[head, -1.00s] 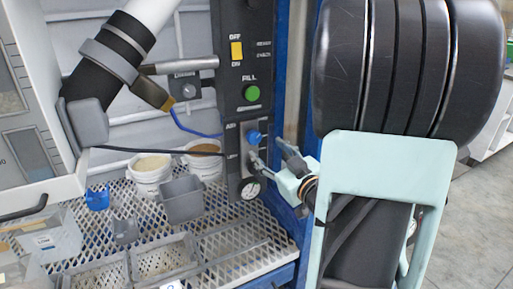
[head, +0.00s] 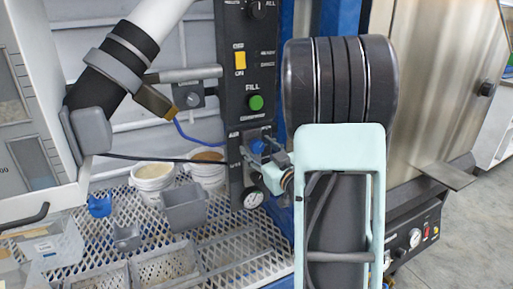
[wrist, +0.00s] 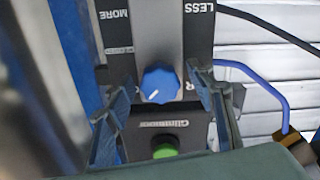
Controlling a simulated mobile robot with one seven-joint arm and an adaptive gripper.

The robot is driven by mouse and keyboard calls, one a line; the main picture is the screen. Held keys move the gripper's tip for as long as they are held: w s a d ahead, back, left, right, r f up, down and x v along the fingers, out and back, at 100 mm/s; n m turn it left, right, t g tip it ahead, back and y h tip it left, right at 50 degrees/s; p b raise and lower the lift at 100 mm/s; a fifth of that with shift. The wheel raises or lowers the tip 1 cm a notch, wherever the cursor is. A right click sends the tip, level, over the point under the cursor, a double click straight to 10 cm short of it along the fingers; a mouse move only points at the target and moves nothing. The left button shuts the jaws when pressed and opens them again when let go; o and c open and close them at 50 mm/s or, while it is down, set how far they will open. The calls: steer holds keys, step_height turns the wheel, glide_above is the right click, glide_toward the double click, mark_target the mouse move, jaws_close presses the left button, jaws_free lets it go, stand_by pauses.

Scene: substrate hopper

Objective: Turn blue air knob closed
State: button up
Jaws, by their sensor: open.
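The blue air knob (head: 256,146) is on the lower part of the dark control panel, partly covered by my gripper (head: 259,152) in the head view. In the wrist view the blue knob (wrist: 158,84) shows face-on, with a white pointer mark slanting toward the lower left. The panel lettering appears upside down there. My gripper (wrist: 161,84) is open, with one finger on each side of the knob and visible room beside it. I cannot tell whether either fingertip touches the panel.
The green FILL button (head: 256,102) and yellow switch (head: 240,60) are above the knob. A round gauge (head: 253,197) is below. A blue tube (wrist: 265,82) runs beside the panel. White buckets (head: 152,182) and a grey bin (head: 184,207) stand on the mesh shelf.

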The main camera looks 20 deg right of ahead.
steer(key=shift+w, duration=0.55)
steer(key=c, duration=1.2)
